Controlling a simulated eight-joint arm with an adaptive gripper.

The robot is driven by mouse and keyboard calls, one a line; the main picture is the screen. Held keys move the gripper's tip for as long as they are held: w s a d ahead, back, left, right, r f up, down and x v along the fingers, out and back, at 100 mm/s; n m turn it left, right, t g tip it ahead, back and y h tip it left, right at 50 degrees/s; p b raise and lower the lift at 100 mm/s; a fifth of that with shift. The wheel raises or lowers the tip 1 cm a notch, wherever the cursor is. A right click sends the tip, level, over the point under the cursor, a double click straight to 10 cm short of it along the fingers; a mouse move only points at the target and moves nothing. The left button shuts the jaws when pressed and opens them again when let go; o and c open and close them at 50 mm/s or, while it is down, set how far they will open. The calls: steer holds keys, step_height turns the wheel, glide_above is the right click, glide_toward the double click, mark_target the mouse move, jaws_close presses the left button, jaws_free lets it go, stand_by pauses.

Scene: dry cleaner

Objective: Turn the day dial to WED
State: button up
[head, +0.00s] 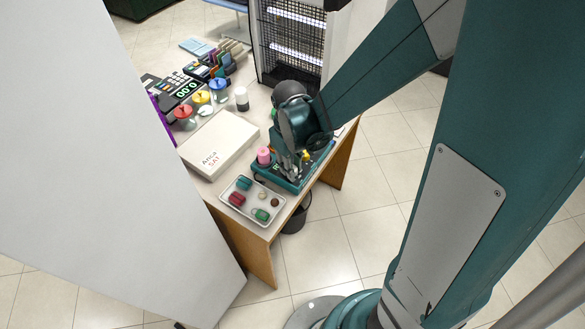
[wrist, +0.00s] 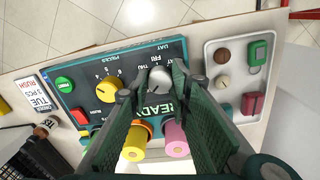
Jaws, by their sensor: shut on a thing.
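The teal control panel (wrist: 88,70) fills the middle of the wrist view; its edge shows under my arm in the head view (head: 277,181). The grey day dial (wrist: 160,78) is at the panel's far middle, with FRI and THU printed beside it. My gripper (wrist: 152,82) is shut on this dial, one finger on each side. The dial's pointer is hidden or too small to read. The WED mark is not legible. In the head view my gripper (head: 291,168) reaches down onto the panel.
A yellow pieces dial (wrist: 108,89), a green button (wrist: 64,84) and a red button (wrist: 80,116) lie left of my gripper. Yellow (wrist: 134,146) and pink (wrist: 175,140) pegs stand close by. A tray (head: 272,216) of small items and a white box (head: 228,133) flank the panel.

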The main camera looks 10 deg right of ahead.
steer(key=m, duration=0.4)
steer(key=shift+m+b, duration=0.3)
steer(key=shift+b, duration=0.1)
steer(key=shift+m, duration=1.9)
steer(key=o, duration=0.9)
steer(key=shift+r, duration=0.2)
steer(key=shift+a+r, duration=0.2)
steer(key=shift+r, duration=5.65)
